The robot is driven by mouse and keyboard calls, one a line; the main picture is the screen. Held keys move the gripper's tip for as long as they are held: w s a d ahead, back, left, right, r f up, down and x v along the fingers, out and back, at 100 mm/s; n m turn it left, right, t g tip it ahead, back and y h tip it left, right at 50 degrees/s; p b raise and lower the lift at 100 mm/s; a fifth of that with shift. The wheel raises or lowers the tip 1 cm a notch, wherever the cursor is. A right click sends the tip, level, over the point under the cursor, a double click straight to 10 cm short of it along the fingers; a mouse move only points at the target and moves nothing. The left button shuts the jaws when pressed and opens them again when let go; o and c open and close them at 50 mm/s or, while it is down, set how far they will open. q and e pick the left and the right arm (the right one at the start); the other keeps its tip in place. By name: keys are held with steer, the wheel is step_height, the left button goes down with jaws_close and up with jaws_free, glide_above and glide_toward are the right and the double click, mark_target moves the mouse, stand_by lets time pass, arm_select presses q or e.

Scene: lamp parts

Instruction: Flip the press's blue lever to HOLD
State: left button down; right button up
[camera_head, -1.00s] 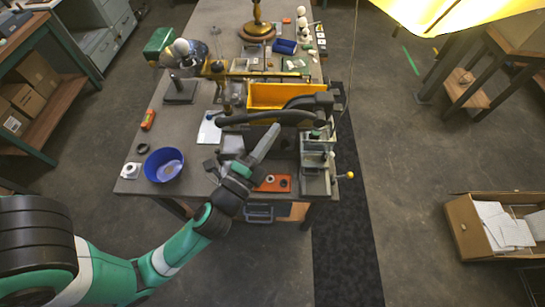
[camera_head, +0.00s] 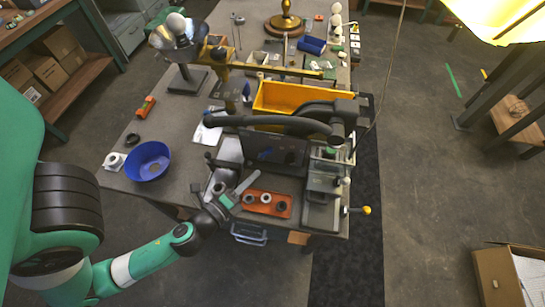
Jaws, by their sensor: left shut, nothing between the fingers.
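The grey and black press (camera_head: 322,185) stands at the near right of the bench, with a long dark arm (camera_head: 270,121) across its top and a dark panel (camera_head: 290,151) below. A small blue mark (camera_head: 264,154) on the panel may be the blue lever; it is too small to tell its setting. My left gripper (camera_head: 240,184) is shut and empty, near the bench's front edge. It is left of the orange tray and in front of the panel, apart from the blue mark in the picture. My right gripper is not in view.
An orange tray (camera_head: 281,214) with several rings lies right of the gripper. A blue bowl (camera_head: 145,168) and a white piece (camera_head: 113,161) are at the left. A yellow bin (camera_head: 290,96) stands behind the panel. A yellow-knobbed handle (camera_head: 366,210) sticks out at the right.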

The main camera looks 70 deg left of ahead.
mark_target(265, 153)
arm_select(q)
steer(key=p+x, duration=0.1)
steer(key=x, duration=0.3)
steer(key=p+x, duration=0.2)
steer(key=x, duration=0.2)
steer(key=shift+w+a+r, duration=0.15)
steer(key=shift+w+a, duration=0.1)
steer(key=shift+w, duration=0.05)
steer(key=shift+w+a, duration=0.2)
steer(key=shift+w, duration=0.1)
